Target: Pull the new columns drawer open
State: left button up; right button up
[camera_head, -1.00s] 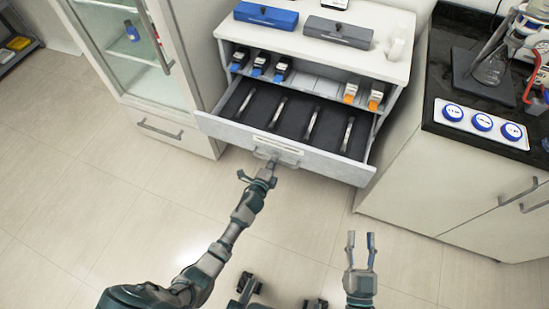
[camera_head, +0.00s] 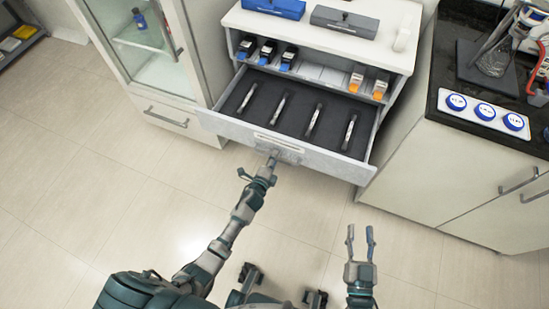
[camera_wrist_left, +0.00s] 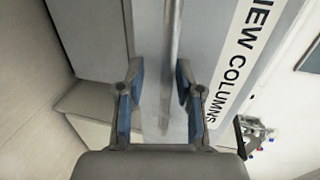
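The new columns drawer (camera_head: 225,127) is pulled well out of the white cabinet. Several slim silver columns (camera_head: 313,121) lie apart on its dark liner. Its front carries a bar handle (camera_head: 290,152), and the left wrist view shows the "NEW COLUMNS" label (camera_wrist_left: 236,60) beside it. My left gripper (camera_head: 262,166) is at the drawer front by the handle. In the left wrist view its two fingers (camera_wrist_left: 160,92) are spread, with the bar (camera_wrist_left: 172,35) between them and gaps visible. My right gripper (camera_head: 360,243) is open and empty above the floor, apart from the drawer.
The shelf above the drawer holds blue-ended (camera_head: 267,51) and orange-ended (camera_head: 356,79) items. A blue case (camera_head: 273,8) and a grey case (camera_head: 343,22) lie on the cabinet top. A glass-door cabinet stands left, a black-topped counter (camera_head: 480,128) right. The floor before the drawer is clear.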

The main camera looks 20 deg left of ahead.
pick_arm(q)
jog(key=shift+r, duration=0.15)
jog(key=v, duration=1.1)
jog(key=shift+s, duration=0.4)
